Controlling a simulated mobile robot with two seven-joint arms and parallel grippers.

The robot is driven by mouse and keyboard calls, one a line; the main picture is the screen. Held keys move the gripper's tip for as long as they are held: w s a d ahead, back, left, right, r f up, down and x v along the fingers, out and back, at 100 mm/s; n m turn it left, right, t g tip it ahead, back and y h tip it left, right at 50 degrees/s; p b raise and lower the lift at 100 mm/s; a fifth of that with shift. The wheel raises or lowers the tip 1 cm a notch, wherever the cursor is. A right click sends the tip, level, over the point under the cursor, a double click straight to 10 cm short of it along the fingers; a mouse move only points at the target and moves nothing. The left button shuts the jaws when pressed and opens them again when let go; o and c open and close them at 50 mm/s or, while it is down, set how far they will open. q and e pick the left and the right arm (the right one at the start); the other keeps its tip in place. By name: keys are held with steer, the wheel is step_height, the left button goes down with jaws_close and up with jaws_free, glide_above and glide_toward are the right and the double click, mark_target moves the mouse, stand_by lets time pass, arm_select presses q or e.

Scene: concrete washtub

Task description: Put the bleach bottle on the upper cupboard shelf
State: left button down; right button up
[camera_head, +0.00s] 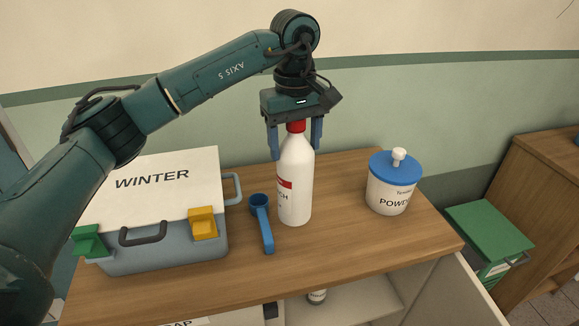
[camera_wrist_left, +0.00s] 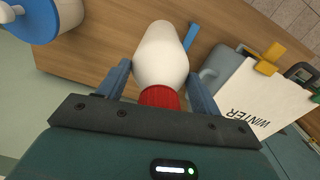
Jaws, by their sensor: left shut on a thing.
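The bleach bottle (camera_head: 296,185) is white with a red cap and a red label patch. It stands upright on or just above the wooden cupboard top; I cannot tell which. My left gripper (camera_head: 295,146) comes down from above, its two blue fingers on either side of the bottle's neck, shut on it. In the left wrist view the bottle (camera_wrist_left: 161,60) sits between the fingers (camera_wrist_left: 160,88), red cap nearest the camera. My right gripper is out of view.
A blue scoop (camera_head: 265,230) lies just left of the bottle. A grey box with a white lid marked WINTER (camera_head: 150,185) stands further left. A powder tub with a blue lid (camera_head: 391,190) stands right. A green box (camera_head: 488,238) is beyond the cupboard.

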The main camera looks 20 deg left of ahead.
mark_target(295, 172)
arm_select(q)
steer(key=shift+f+p, duration=0.3)
steer(key=shift+f, duration=2.05)
steer(key=shift+f, duration=0.1)
steer(key=shift+c, duration=1.4)
jaws_free()
